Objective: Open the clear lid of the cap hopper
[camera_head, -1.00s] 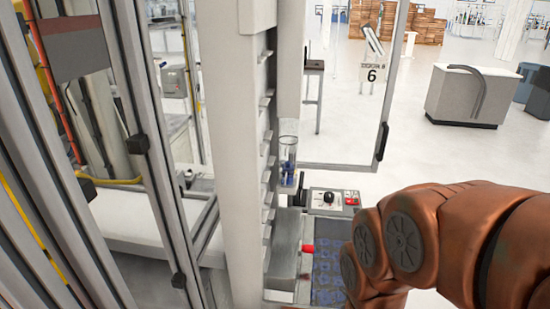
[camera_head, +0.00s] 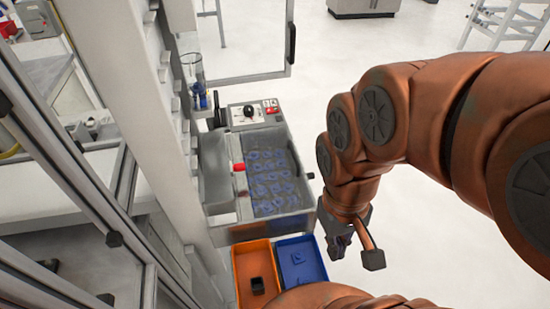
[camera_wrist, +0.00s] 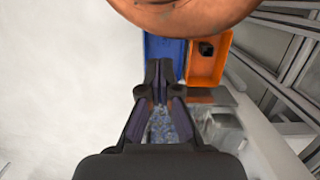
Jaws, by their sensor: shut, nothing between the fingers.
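The cap hopper (camera_head: 236,237) is a grey box in the middle of the head view, with blue caps showing inside. Its clear lid (camera_head: 272,178) appears to lie flat over the caps, and a small dark knob (camera_head: 311,175) shows at its right edge. My gripper (camera_head: 336,256) hangs to the right of the hopper's near corner, apart from it, with its fingers together and empty. In the wrist view my gripper (camera_wrist: 158,64) points toward the bins, and the blue caps (camera_wrist: 166,125) show between its finger linkages.
An orange bin (camera_head: 243,268) with a dark block and a blue bin (camera_head: 318,268) stand in front of the hopper. A control box (camera_head: 252,114) and a clear tube (camera_head: 194,75) are behind it. A grey post (camera_head: 120,80) stands at left. Floor at right is open.

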